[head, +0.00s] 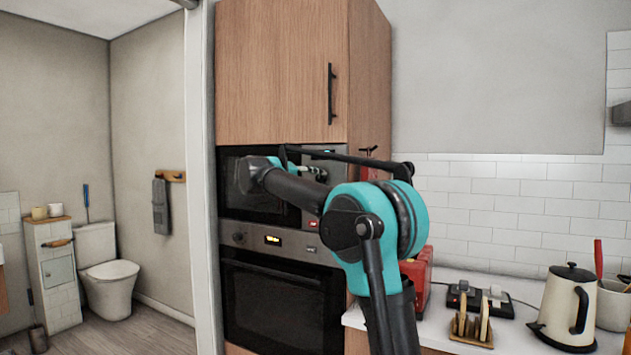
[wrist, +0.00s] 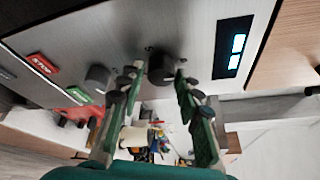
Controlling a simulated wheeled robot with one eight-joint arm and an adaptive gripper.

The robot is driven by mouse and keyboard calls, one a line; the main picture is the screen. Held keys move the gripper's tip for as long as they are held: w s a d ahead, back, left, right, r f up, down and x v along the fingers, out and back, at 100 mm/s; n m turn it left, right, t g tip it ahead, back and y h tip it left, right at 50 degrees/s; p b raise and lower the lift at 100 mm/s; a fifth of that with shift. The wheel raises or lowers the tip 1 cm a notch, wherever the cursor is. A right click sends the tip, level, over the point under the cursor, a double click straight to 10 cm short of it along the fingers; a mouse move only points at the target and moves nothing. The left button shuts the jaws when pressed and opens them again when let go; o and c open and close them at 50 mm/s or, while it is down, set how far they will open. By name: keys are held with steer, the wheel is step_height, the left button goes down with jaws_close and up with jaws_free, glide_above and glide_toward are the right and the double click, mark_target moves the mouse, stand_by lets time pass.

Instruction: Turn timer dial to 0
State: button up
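A microwave (head: 258,190) is built into the wooden cabinet, above the oven. Its metal control panel (wrist: 120,40) fills the top of the wrist view. Two dark round dials show there: one dial (wrist: 161,68) near the middle and another dial (wrist: 97,77) to its left. I cannot read which is the timer or where either points. My gripper (wrist: 159,75) has its two green fingers apart, one on each side of the middle dial. Whether the fingertips touch it cannot be told. In the head view my arm partly covers the panel.
A lit blue display (wrist: 233,47) is right of the dials. A red STOP button (wrist: 43,63) and a green button (wrist: 78,95) are to the left. The oven (head: 275,300) is below. The counter at right holds a kettle (head: 566,305) and a toast rack (head: 472,326).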

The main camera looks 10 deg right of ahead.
steer(key=shift+o, duration=1.1)
steer(key=shift+s+a, duration=0.1)
steer(key=v, duration=1.1)
steer(key=shift+s+a, duration=0.2)
steer(key=shift+a, duration=0.1)
